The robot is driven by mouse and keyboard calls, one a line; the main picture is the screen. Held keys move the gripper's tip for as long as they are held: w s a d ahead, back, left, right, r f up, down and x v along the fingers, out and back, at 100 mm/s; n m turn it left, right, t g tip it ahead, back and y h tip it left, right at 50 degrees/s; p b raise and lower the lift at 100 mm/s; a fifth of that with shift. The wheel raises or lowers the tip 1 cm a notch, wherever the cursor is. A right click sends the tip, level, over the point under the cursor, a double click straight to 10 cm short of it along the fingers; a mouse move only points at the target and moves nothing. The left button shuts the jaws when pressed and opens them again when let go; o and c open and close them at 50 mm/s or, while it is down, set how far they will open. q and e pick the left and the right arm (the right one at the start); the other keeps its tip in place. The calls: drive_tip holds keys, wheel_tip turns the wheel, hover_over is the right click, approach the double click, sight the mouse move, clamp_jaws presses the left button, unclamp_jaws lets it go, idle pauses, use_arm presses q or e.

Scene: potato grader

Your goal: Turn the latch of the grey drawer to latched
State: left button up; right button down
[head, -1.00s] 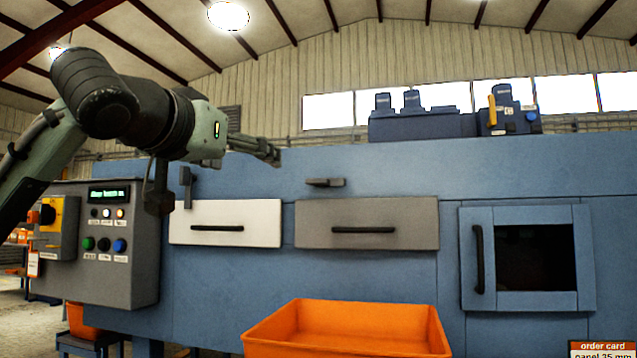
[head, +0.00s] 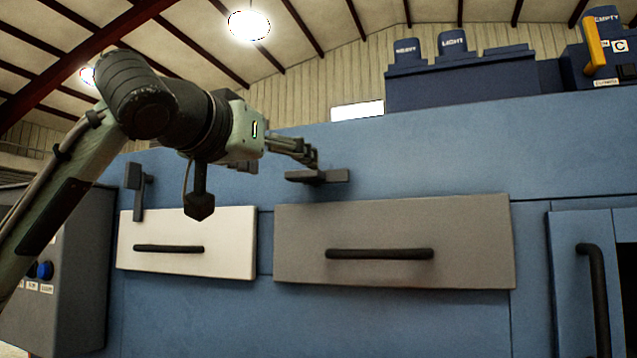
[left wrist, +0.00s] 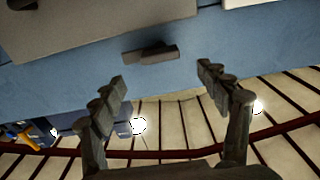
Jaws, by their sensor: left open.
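The grey drawer (head: 468,225) is shut flush in the blue machine, with a dark bar handle (head: 380,254). Its latch (head: 333,176) is a small dark grey bar lying horizontally just above the drawer's top edge. My left gripper (head: 312,160) comes in from the left, at the latch's left part in the head view. In the left wrist view, seen upside down, my open left gripper (left wrist: 160,75) has its two fingers apart and empty, with the latch (left wrist: 150,53) ahead of the gap. I cannot tell whether a finger touches it. My right gripper is out of view.
A white drawer (head: 225,236) sits to the left, its latch (head: 138,195) hanging upright. A grey control box (head: 75,270) stands at far left. A door with a dark handle (head: 596,290) is at right. The blue panel above the drawers is mostly clear.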

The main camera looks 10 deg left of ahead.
sight(301, 171)
use_arm(q)
drive_tip(key=w, duration=0.3)
drive_tip(key=w+d+p, duration=0.1)
drive_tip(key=w, duration=0.3)
drive_tip(key=shift+d+r, duration=0.15)
drive_tip(key=shift+w+d, duration=0.1)
drive_tip(key=shift+w, duration=0.25)
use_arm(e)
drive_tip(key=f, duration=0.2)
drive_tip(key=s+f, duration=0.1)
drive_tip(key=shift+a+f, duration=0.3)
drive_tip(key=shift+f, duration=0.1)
use_arm(q)
drive_tip(key=shift+c, duration=0.6)
drive_tip(key=c, duration=1.6)
drive_tip(key=shift+s, duration=0.15)
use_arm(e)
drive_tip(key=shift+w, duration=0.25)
